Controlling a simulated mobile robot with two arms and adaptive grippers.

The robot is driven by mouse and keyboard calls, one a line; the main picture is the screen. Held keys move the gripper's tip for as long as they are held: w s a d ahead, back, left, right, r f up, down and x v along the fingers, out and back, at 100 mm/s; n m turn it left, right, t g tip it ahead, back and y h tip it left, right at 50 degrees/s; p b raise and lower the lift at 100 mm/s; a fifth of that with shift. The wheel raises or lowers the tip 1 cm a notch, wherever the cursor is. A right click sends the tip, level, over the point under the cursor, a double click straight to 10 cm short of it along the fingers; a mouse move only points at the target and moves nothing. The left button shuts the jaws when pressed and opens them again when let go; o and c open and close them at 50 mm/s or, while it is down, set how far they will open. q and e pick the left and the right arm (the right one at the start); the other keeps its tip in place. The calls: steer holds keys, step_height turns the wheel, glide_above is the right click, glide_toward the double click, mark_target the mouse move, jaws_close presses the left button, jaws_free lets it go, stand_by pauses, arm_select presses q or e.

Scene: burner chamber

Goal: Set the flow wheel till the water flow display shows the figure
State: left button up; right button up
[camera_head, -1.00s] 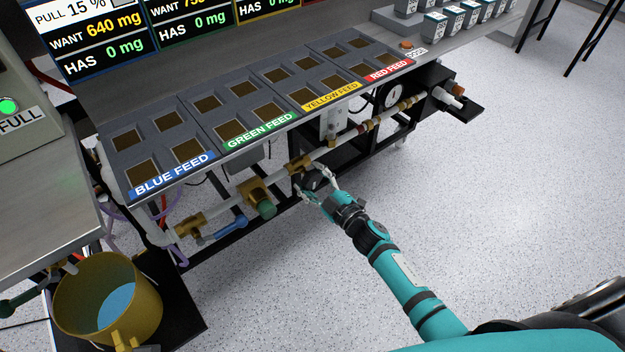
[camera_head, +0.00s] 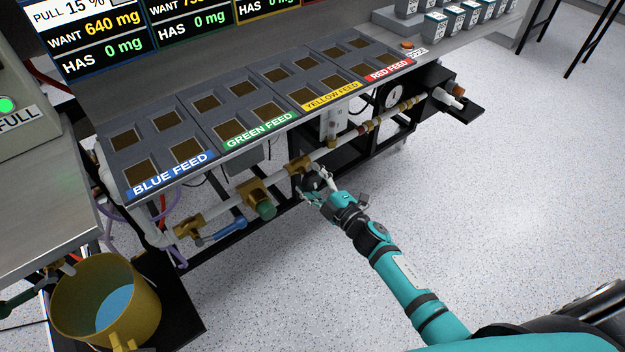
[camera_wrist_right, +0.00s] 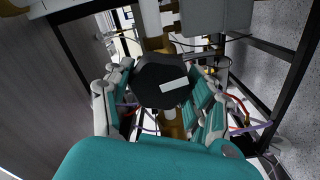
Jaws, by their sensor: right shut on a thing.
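The flow wheel is a black, many-sided knob (camera_wrist_right: 162,84) with a pale mark on its face, on a brass fitting of the pipe. In the head view the dark wheel (camera_head: 311,181) is partly covered by my gripper. My right gripper (camera_head: 318,188) is shut on it. In the right wrist view its fingers (camera_wrist_right: 160,100) stand on both sides of the wheel. I cannot make out a water flow display in these frames. My left gripper is not in view.
A pipe (camera_head: 330,148) with brass fittings runs below the feed trays. A blue-handled valve (camera_head: 222,231) and a green-capped fitting (camera_head: 266,210) sit left of my gripper. A brass bucket (camera_head: 68,318) with water stands at lower left. The floor at right is clear.

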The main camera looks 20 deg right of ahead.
steer(key=o, duration=1.2)
steer(key=shift+c, duration=0.2)
steer(key=shift+s, duration=0.1)
steer(key=v, duration=1.2)
